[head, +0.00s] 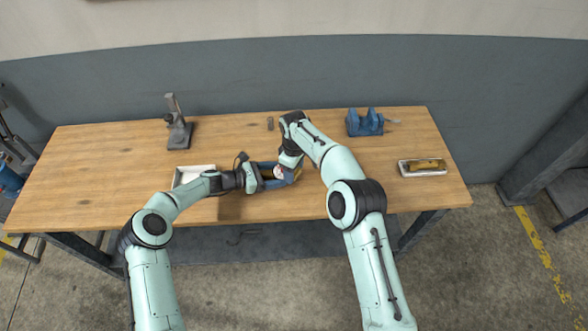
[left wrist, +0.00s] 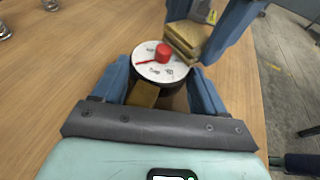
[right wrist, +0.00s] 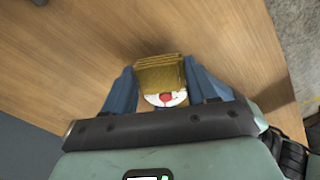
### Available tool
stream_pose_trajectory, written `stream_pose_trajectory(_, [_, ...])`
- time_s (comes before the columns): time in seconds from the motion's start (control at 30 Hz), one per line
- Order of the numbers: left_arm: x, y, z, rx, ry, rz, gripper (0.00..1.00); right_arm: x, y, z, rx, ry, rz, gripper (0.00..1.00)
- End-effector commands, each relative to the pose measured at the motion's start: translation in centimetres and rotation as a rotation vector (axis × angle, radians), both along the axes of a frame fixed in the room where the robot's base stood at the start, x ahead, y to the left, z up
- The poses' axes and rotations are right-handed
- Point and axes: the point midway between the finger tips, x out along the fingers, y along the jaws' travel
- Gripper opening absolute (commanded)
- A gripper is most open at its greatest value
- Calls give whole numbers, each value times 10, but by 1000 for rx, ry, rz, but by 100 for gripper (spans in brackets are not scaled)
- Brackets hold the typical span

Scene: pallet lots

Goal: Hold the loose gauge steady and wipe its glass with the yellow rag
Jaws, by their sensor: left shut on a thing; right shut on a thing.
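The gauge (left wrist: 150,70) has a round white dial with dark marks and a red part at its middle. My left gripper (left wrist: 160,85) is shut on the gauge's dark body, with its blue fingers on either side and the dial facing up. The yellow rag (right wrist: 160,75) is a folded tan-yellow pad. My right gripper (right wrist: 163,90) is shut on it. In the left wrist view the rag (left wrist: 183,42) is over the dial's right edge; I cannot tell whether it touches the glass. In the head view the gauge (head: 279,172) is partly hidden between both grippers.
A white tray (head: 179,179) lies left of the grippers on the wooden table (head: 100,180). A grey stand (head: 178,130) and a blue vise (head: 365,124) stand towards the back. A shallow tray (head: 405,169) with a brownish thing is at right. The table's left part is clear.

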Motion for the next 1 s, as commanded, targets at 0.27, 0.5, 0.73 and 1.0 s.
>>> stream_pose_trajectory(0.27, [-1,-1,1,-5,3,-4,32,-3,-1,-8,-6,11,2,33])
stream_pose_trajectory(0.5, [-1,-1,1,-6,3,-5,32,3,-5,-8,-6,9,0,33])
stream_pose_trajectory(0.73, [-1,-1,1,-6,3,-4,32,6,-8,-6,-7,7,-1,33])
stream_pose_trajectory(1.0, [-1,-1,1,-6,2,-3,32,2,-3,-5,-6,5,2,33])
